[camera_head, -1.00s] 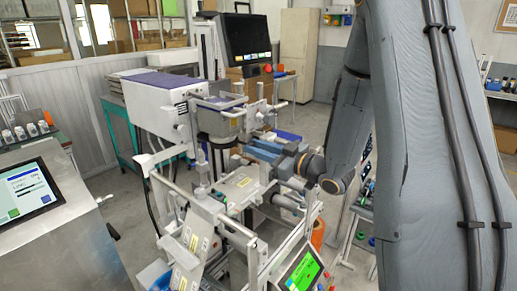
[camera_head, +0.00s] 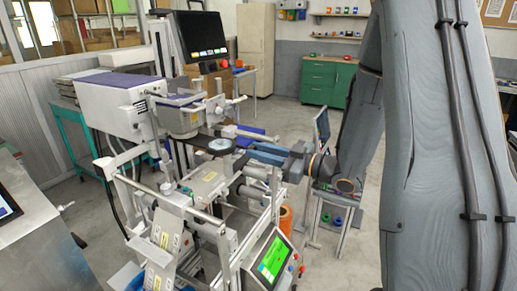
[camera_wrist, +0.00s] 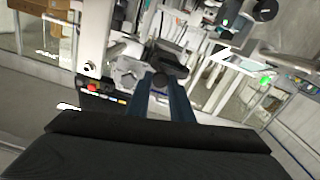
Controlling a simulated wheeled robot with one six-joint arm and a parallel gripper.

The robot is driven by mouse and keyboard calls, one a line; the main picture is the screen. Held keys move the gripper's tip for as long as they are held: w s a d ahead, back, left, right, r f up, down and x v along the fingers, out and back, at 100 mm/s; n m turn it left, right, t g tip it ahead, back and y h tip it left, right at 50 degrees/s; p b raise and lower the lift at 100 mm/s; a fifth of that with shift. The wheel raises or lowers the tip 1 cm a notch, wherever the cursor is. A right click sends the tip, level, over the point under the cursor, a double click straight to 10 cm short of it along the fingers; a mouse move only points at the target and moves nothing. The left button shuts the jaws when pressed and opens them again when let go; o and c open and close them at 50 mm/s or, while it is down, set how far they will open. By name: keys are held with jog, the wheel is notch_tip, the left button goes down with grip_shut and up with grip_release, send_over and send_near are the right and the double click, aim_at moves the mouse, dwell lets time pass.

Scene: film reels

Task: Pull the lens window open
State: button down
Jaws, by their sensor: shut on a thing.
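The laser marking machine (camera_head: 115,95) has a white and purple body, with its head (camera_head: 183,122) at the right end. A flat dark lens window plate with a round disc (camera_head: 221,146) sticks out to the right of the head. My gripper (camera_head: 243,153) reaches in from the right with blue fingers, its tips at the plate's right edge. In the wrist view, my gripper (camera_wrist: 161,82) is closed on a small dark round knob (camera_wrist: 160,77), which I take as the lens window's handle. The fingers hide part of it.
Metal rails and a feed frame (camera_head: 205,185) stand just below my gripper. A green-lit touch panel (camera_head: 270,257) is in front, and a monitor (camera_head: 201,36) stands behind. The floor is open toward the green cabinet (camera_head: 328,82).

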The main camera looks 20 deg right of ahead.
jog(key=c, duration=1.6)
grip_release()
jog(key=shift+o, duration=0.2)
jog(key=b+v, duration=0.2)
jog(key=v, duration=0.5)
jog(key=shift+s+d, duration=0.25)
jog(key=shift+d, duration=0.05)
